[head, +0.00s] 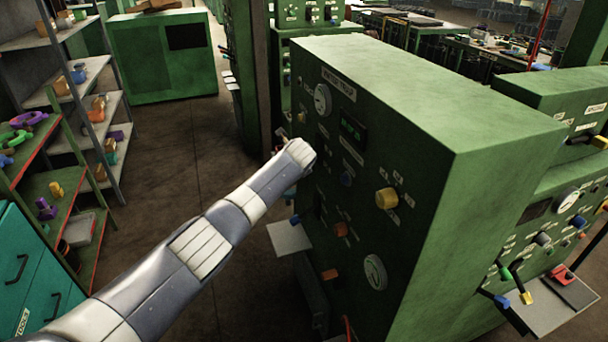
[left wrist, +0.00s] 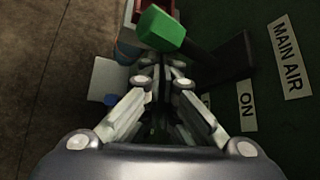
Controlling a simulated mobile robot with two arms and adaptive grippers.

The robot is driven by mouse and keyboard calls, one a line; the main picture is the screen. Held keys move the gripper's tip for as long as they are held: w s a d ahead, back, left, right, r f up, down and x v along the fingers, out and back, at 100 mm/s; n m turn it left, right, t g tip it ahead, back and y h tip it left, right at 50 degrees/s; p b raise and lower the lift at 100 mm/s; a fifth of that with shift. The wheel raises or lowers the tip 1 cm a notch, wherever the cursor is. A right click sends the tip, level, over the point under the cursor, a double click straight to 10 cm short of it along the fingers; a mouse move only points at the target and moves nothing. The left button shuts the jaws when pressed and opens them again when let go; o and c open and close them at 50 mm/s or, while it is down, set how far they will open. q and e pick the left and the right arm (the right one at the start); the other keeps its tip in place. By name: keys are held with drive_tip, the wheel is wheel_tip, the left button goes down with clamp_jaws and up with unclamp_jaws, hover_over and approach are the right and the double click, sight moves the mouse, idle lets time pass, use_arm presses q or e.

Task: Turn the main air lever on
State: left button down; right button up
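The main air lever shows in the left wrist view with a green grip (left wrist: 162,28) at the top and a dark arm running right to a black mount. A MAIN AIR label (left wrist: 287,57) and an ON label (left wrist: 247,105) are on the dark green panel to its right. My left gripper (left wrist: 161,70) has its fingertips drawn close together just below the green grip, with no object clearly seen between them. In the head view my left arm reaches to the cabinet's front, and its wrist hides the gripper and lever. My right gripper is in neither view.
The green cabinet (head: 480,115) carries knobs, gauges and a small display on its front. A pale shelf (head: 289,237) juts out low on its left. Shelves with coloured parts (head: 60,195) and teal drawers stand at the left. The floor aisle (head: 165,150) between is clear.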

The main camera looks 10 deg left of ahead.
use_arm(q)
drive_tip(key=shift+w+d+r+m+g+y+p, duration=0.1)
drive_tip(key=shift+w+r+m+g+y+p, duration=0.05)
drive_tip(key=shift+r+p, duration=0.3)
drive_tip(key=shift+w+r+m+g+y+p, duration=0.15)
drive_tip(key=shift+r+p, duration=0.1)
drive_tip(key=shift+r, duration=0.3)
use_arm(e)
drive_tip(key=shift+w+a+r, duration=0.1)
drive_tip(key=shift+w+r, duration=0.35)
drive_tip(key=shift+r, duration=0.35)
use_arm(q)
drive_tip(key=shift+r, duration=0.1)
